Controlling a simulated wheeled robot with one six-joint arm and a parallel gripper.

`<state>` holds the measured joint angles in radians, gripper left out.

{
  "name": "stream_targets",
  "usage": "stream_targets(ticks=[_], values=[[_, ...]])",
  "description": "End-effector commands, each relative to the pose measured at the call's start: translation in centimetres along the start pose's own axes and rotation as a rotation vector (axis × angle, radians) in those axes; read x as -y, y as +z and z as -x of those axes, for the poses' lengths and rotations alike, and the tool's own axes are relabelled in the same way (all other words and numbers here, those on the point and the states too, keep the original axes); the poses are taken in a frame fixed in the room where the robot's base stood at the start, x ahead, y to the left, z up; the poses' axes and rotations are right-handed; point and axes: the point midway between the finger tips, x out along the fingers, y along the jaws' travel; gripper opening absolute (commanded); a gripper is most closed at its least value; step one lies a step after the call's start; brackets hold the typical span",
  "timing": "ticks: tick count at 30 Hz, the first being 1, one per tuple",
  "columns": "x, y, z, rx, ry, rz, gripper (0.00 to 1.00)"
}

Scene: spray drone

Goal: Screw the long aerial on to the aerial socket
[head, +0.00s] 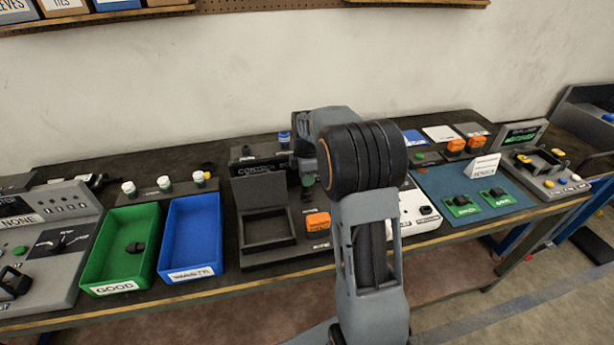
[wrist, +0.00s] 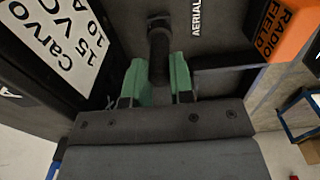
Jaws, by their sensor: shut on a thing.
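My gripper (wrist: 160,82) is shut on a dark, round rod, the long aerial (wrist: 158,62), between its two green finger pads. The aerial points up the wrist picture, and a dark ring or collar shows around its far end. A white "AERIAL" label (wrist: 196,17) is on the dark panel just right of that end. The aerial socket cannot be told apart from the aerial's end, so I cannot tell whether the two touch or are joined. In the head view my arm hides most of the gripper and aerial.
An orange "RADIO FIELD" block (wrist: 283,28) stands close right of my gripper, and a white-labelled dark unit (wrist: 58,40) is close left. In the head view a green bin (head: 92,262) and a blue bin (head: 170,245) stand left. A blue mat (head: 440,195) lies right.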

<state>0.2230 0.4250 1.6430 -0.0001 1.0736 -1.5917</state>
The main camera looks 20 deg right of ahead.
Motion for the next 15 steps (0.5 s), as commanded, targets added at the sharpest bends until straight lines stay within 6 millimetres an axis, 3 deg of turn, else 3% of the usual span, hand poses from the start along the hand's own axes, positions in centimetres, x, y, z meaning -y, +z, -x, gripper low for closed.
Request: stream_targets(ticks=[8,15], values=[[0.01,0.0,0.05,0.0,0.0,-0.055,0.0],[0.02,0.0,0.04,0.0,-0.001,-0.444,0.0]])
